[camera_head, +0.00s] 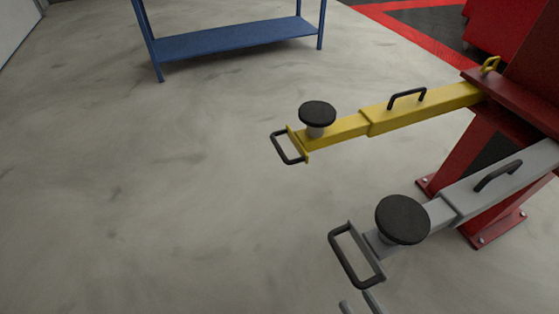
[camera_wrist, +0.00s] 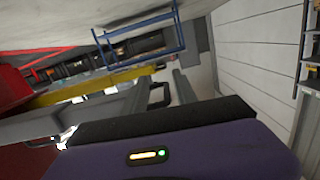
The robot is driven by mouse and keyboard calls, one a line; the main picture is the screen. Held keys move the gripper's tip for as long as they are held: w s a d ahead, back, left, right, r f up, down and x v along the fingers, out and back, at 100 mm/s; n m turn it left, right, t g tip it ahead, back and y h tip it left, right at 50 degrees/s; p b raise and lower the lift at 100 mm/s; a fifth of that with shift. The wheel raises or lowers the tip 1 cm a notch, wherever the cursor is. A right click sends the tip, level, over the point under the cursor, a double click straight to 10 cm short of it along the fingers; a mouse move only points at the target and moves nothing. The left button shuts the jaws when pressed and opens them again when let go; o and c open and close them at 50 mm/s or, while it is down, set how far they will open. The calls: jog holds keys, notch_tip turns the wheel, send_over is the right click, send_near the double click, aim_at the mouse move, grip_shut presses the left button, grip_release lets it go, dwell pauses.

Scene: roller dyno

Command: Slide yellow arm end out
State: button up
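The yellow arm (camera_head: 425,107) reaches left from the red post in the head view. Its narrower inner section (camera_head: 345,130) shows outside the wider sleeve, with a round black pad (camera_head: 317,112) on top. A black end handle (camera_head: 286,148) is at its left tip. The yellow arm also shows in the wrist view (camera_wrist: 105,82), partly hidden. My gripper (camera_head: 358,303) shows only as two grey fingertips at the bottom edge of the head view. The tips are apart with nothing seen between them. They are nearer than the yellow end handle and apart from it.
A grey arm (camera_head: 515,175) with a black pad (camera_head: 402,220) and end handle (camera_head: 356,255) lies between my gripper and the yellow arm. The red post (camera_head: 470,150) stands at right. A blue bench (camera_head: 235,40) is behind. The floor at left is clear.

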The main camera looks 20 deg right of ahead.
jog(key=w+f+m+t, duration=0.1)
jog(key=w+f+t, duration=0.2)
jog(key=w, duration=1)
jog(key=m+t+h, duration=0.2)
jog(key=t, duration=0.1)
send_near(281, 156)
jog(key=x, duration=0.4)
jog(key=b+x, duration=0.1)
jog(key=x, duration=0.3)
jog(key=f+x, duration=0.1)
jog(key=x, duration=0.3)
jog(key=shift+w+d+b, duration=0.2)
jog(key=shift+w+b, duration=0.15)
jog(key=shift+w, duration=0.05)
grip_shut()
